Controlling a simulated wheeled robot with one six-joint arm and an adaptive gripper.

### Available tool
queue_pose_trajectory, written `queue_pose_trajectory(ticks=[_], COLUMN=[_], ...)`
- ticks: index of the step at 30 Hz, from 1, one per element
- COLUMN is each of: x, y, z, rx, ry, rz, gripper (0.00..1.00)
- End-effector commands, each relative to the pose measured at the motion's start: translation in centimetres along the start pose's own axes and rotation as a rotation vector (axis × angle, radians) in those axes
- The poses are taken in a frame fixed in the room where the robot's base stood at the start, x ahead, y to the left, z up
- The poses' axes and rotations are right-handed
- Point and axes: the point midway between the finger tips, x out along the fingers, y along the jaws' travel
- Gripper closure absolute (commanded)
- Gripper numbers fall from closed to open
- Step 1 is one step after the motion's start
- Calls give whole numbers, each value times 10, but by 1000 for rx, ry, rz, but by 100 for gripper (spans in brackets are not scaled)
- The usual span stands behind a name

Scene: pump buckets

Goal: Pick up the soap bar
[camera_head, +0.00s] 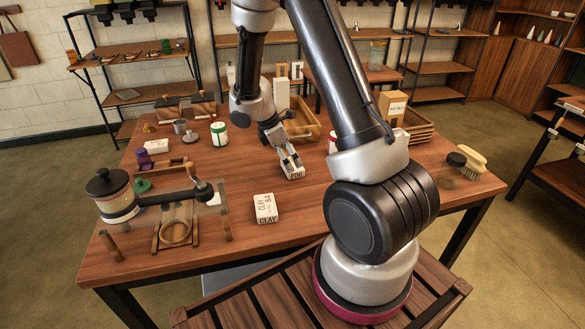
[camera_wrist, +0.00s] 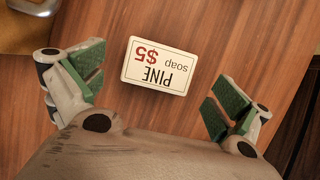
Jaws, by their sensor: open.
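A cream soap bar (camera_wrist: 159,67) labelled "PINE soap $5" lies flat on the wooden table. In the wrist view it sits ahead of and between the green-padded fingers of my gripper (camera_wrist: 158,88), apart from both. The head view shows the same bar (camera_head: 292,174) near the middle of the table, partly covered by my gripper (camera_head: 288,158) above it. My gripper is open and empty. A second pale block (camera_head: 265,208) labelled "CLAY" lies on the table in front of the pine bar.
A wooden tray (camera_head: 307,127) stands behind my gripper. A white and green can (camera_head: 219,133) stands to the left. A pump jar (camera_head: 113,194) and a wooden frame are at the front left. A brush (camera_head: 467,162) lies at the right. Bare table surrounds the soap.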

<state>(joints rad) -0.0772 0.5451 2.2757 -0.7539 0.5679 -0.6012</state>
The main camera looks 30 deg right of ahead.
Motion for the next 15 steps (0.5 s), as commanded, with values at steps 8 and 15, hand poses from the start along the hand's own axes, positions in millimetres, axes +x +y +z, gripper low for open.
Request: queue_pose_trajectory(ticks=[8,15], x=[28,28], y=[0,0], z=[0,0], rx=[1,2], ry=[0,1], rz=[-1,0], gripper=[0,13])
